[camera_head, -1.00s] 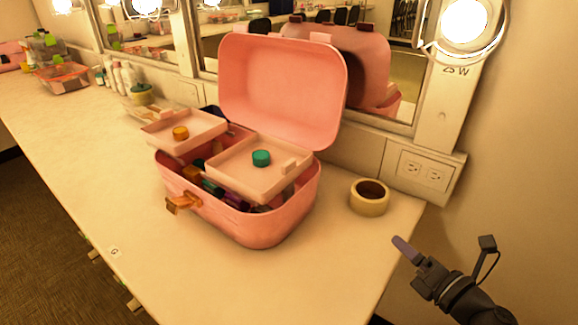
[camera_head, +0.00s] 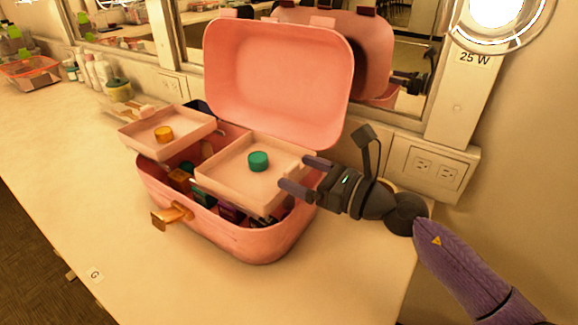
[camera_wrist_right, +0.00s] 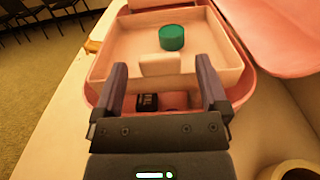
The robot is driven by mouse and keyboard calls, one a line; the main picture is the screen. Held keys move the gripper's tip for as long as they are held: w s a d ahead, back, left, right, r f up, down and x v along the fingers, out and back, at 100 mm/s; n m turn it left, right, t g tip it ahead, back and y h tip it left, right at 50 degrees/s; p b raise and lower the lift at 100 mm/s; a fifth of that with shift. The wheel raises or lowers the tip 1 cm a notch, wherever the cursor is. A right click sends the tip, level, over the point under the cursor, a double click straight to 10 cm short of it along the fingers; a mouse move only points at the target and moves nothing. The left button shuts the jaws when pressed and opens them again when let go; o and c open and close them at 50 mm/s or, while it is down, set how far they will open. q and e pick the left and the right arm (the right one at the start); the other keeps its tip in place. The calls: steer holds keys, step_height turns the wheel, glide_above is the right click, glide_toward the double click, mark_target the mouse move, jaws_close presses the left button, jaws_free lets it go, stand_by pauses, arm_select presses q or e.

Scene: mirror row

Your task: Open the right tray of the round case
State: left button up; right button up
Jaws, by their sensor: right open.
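The pink round case (camera_head: 255,240) stands on the counter with its lid (camera_head: 280,85) up. Its right tray (camera_head: 222,182) holds a green round jar (camera_head: 258,161), and its left tray (camera_head: 140,140) holds an orange one (camera_head: 164,133). Bottles and boxes show in the case below the trays. My right gripper (camera_head: 302,175) is open at the right tray's right side. In the right wrist view, the tray's tab (camera_wrist_right: 160,64) stands between and just beyond the two fingers (camera_wrist_right: 162,88); I see no contact. My left gripper is not in view.
The mirror (camera_head: 405,50) is close behind the lid. A tape roll, mostly hidden by my right arm in the head view, shows in the wrist view (camera_wrist_right: 292,170). The counter (camera_head: 60,160) is clear in front and left. An outlet (camera_head: 437,170) is at right.

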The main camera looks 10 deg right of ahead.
steer(key=shift+x, duration=1.15)
jaws_close()
